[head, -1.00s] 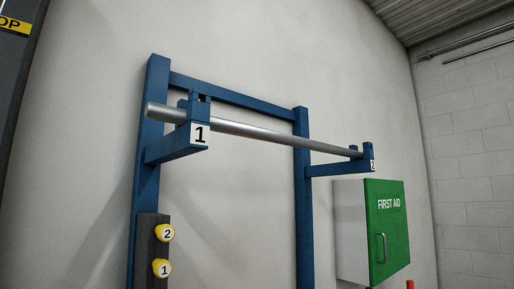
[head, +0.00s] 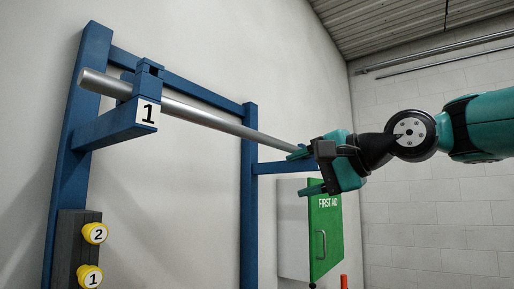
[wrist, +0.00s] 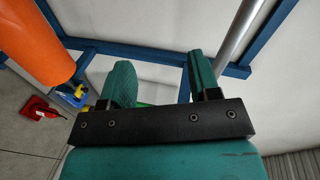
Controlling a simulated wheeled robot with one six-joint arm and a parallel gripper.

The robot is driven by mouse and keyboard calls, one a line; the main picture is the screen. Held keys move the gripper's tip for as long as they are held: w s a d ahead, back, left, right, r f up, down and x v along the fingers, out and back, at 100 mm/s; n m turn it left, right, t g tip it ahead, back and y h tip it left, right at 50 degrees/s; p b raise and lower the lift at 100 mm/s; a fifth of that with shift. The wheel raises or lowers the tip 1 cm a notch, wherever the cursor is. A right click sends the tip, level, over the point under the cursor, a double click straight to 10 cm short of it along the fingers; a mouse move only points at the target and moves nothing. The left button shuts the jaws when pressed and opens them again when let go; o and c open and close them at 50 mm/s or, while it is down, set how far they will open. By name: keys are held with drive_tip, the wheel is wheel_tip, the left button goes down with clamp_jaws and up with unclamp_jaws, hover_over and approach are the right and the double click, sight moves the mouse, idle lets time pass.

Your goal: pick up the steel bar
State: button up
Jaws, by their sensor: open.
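The steel bar (head: 215,120) is a long grey rod lying across the two arms of a blue wall rack (head: 250,207). Its near end sticks out past the bracket marked 1 (head: 148,113). The far end is hidden behind my gripper in the head view. My gripper (head: 308,172) is open and empty near the bar's far part. In the wrist view the bar (wrist: 236,42) runs just right of the right finger of my gripper (wrist: 163,82), not between the fingers. I cannot tell whether that finger touches it.
A green first aid cabinet (head: 325,244) hangs on the wall below my gripper. Yellow knobs marked 2 (head: 95,233) and 1 (head: 89,277) sit on a dark post at left. An orange cylinder (wrist: 38,48) and a red object (wrist: 39,109) show in the wrist view.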

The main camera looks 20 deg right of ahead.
sight(264, 136)
drive_tip(key=s+d+r+m+t, duration=0.1)
drive_tip(key=d+r+m+t, duration=0.2)
drive_tip(key=r, duration=0.6)
drive_tip(key=shift+y, duration=0.3)
drive_tip(key=p+x, duration=0.2)
drive_tip(key=x, duration=0.3)
drive_tip(key=p+x, duration=0.2)
drive_tip(key=x, duration=0.4)
drive_tip(key=shift+s+a+f, duration=0.1)
drive_tip(key=shift+f, duration=0.1)
drive_tip(key=p+x, duration=0.1)
drive_tip(key=x, duration=0.1)
drive_tip(key=p+x, duration=0.2)
drive_tip(key=x, duration=0.1)
drive_tip(key=shift+a+f, duration=0.15)
drive_tip(key=shift+a, duration=0.25)
clamp_jaws()
